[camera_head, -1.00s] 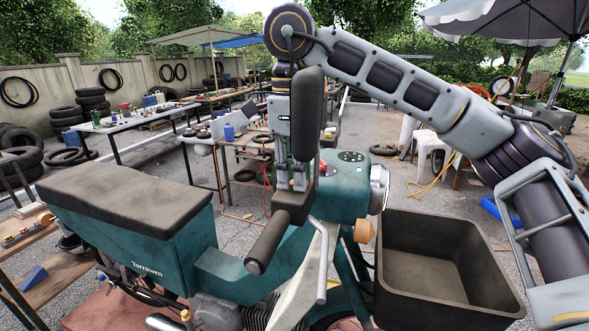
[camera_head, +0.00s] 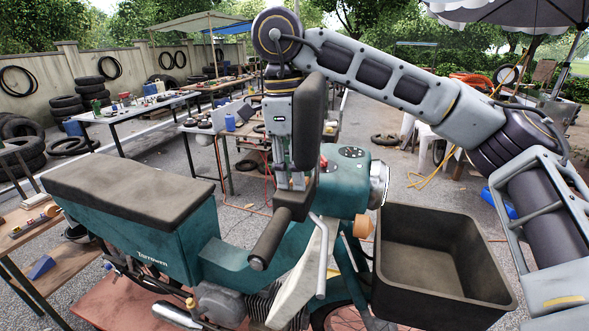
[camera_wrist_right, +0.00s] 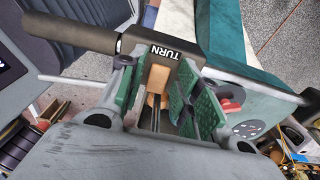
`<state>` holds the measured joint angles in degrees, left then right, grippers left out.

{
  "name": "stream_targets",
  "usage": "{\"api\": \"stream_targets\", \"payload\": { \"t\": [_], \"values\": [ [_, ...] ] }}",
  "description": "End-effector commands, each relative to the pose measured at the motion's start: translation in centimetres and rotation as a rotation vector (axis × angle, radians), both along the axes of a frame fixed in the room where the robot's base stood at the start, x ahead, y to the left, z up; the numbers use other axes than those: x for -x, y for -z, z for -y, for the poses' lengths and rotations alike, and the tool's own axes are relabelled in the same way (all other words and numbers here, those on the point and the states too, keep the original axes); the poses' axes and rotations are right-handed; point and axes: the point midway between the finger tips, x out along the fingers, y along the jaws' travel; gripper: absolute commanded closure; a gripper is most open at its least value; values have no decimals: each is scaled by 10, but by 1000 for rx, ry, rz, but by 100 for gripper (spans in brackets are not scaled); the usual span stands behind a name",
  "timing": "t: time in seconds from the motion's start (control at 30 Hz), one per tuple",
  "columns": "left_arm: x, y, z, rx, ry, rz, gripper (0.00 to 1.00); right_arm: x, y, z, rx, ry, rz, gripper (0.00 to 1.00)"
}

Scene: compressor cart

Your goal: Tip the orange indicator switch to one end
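The orange indicator switch (camera_wrist_right: 157,78) shows in the right wrist view, just below a white TURN label on the dark switch housing (camera_wrist_right: 163,48). The housing sits at the inner end of a black handlebar grip (camera_head: 270,240) on a teal moped (camera_head: 150,225). My right gripper (camera_head: 297,182) points down at the housing. In the wrist view its green-padded fingers (camera_wrist_right: 152,92) are apart, one on each side of the switch. I cannot tell whether a finger touches it. In the head view the gripper and housing hide the switch. My left gripper is not in view.
A metal lever (camera_head: 322,258) hangs beside the grip. An orange lamp (camera_head: 363,226) and a dark open bin (camera_head: 440,255) are to the right. The moped's dark seat (camera_head: 125,190) is at left. Work tables (camera_head: 150,105) and tyres stand behind.

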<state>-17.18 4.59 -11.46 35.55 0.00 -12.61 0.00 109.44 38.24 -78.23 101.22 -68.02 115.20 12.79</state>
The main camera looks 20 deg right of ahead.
Motion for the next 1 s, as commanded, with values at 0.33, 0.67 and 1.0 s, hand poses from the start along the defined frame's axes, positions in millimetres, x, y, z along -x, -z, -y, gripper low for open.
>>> {"api": "stream_targets", "payload": {
  "t": [0.33,0.67,1.0],
  "values": [
    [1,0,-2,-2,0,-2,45,0,0,0,-1,-1,-1,59],
    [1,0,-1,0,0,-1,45,0,-8,-1,0,-2,0,59],
    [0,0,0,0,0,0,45,-2,-32,-3,0,0,1,59]
  ]
}}
